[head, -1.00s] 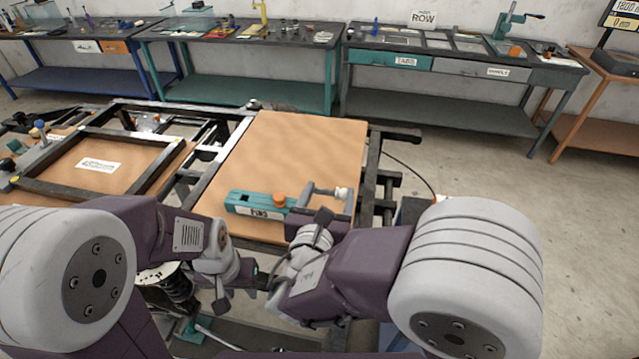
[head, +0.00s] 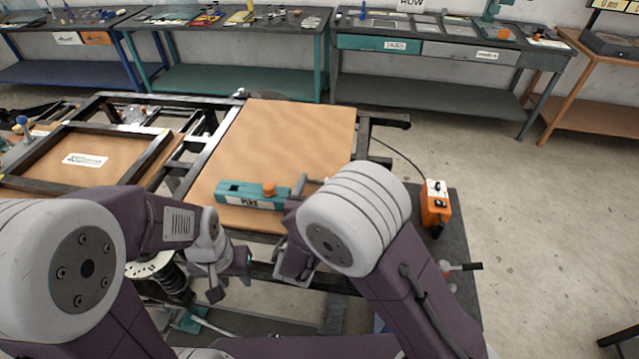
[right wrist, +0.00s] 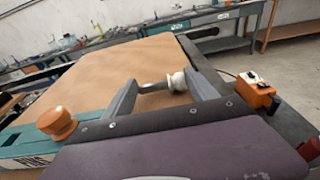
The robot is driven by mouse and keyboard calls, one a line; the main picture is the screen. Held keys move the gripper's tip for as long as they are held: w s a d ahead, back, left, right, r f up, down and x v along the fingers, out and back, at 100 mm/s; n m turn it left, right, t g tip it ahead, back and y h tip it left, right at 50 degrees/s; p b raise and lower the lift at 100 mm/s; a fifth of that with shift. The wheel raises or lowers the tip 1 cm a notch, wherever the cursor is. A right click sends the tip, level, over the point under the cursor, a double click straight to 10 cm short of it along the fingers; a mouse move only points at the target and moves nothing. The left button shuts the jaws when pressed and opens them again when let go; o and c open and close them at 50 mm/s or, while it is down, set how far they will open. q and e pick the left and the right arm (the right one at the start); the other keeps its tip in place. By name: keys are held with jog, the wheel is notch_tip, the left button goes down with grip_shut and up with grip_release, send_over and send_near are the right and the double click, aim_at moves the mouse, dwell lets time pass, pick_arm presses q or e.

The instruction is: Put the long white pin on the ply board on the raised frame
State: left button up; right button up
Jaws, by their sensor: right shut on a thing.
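The ply board (head: 285,135) lies flat on the dark raised frame (head: 209,160). My right gripper (right wrist: 158,84) is shut on the pin (right wrist: 178,81), whose white end and greyer shaft show between its two fingers. The pin appears over or close to the board's near right part; I cannot tell whether it touches. In the head view my right arm hides most of the pin and gripper. My left gripper (head: 232,279) is low, in front of the board's near left edge; its jaws are unclear.
A teal block (head: 240,196) with an orange knob (head: 269,189) lies on the board's near part, left of my right gripper. An orange control box (head: 436,203) stands to the right. A coil spring (head: 172,277) is near my left arm. The board's far part is clear.

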jog(key=shift+s+d+f+b, duration=0.1)
jog(key=shift+s+f+b, duration=0.15)
jog(key=shift+f+b, duration=0.5)
jog(key=o, duration=1.3)
jog(key=shift+f, duration=0.15)
jog(key=shift+c, duration=0.2)
jog(key=shift+r, duration=0.25)
jog(key=shift+r+p, duration=0.5)
jog(key=shift+p, duration=0.35)
jog(key=shift+b+v, duration=0.5)
jog(key=shift+v, duration=0.55)
jog(key=v, duration=0.4)
jog(key=b+v, duration=0.1)
jog(key=v, duration=0.4)
jog(key=shift+s+r, duration=0.25)
